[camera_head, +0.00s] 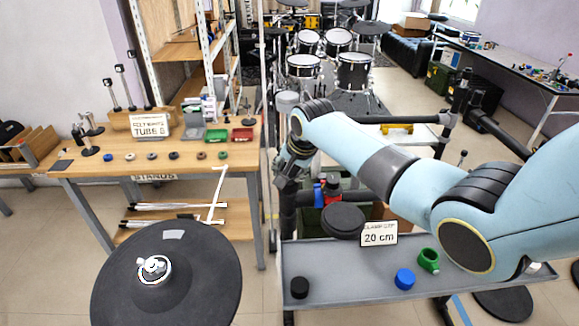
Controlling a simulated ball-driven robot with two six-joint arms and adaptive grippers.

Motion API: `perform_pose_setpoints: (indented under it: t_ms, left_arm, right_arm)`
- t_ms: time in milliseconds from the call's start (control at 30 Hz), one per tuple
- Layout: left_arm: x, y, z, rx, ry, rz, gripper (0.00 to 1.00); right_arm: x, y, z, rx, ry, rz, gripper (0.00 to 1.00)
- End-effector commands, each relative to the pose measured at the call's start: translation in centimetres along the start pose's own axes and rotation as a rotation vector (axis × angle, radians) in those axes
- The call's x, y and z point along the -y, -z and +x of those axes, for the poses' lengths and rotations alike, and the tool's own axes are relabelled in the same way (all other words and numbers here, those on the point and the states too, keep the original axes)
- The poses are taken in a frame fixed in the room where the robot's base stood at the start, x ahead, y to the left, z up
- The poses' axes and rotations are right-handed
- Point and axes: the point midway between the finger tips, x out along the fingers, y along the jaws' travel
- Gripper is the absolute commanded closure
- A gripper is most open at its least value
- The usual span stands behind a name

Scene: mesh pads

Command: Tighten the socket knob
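My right arm comes in from the right, and its dark gripper (288,165) is beside the upper part of a dark upright post (287,215) at the left end of the grey tray table. The gripper is small and dark here, so I cannot tell whether its fingers are apart or closed on something. No socket knob can be told for certain; the area at the fingertips is partly hidden by the gripper. A small red part (333,190) and a blue part (318,194) show just right of the post. My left gripper is not in view.
The grey tray table (340,268) bears a black cap (299,287), a blue knob (404,279), a green ring (428,260) and a 20 cm sign (379,233). A black round pad (200,285) fills the lower left. A wooden table (195,157) stands behind it.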

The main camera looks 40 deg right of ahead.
Motion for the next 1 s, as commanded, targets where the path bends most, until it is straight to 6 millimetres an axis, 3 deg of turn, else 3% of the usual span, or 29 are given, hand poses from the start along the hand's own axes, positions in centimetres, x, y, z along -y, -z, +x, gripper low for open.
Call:
perform_pose_setpoints:
  t_ms: [733, 767, 933, 1000]
  left_arm:
    - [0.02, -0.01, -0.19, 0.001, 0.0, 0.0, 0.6]
    - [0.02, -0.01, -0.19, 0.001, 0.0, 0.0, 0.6]
    - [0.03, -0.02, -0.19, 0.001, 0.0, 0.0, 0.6]
    - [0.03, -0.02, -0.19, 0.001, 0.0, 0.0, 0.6]
  right_arm:
    - [-0.01, 0.1, -0.02, -0.002, 0.032, 0.081, 0.94]
    - [0.0, 0.1, -0.02, -0.002, 0.032, 0.081, 0.59]
    - [-0.02, 0.08, -0.01, -0.002, 0.031, 0.081, 0.38]
    - [-0.02, 0.07, -0.01, -0.002, 0.031, 0.081, 0.38]
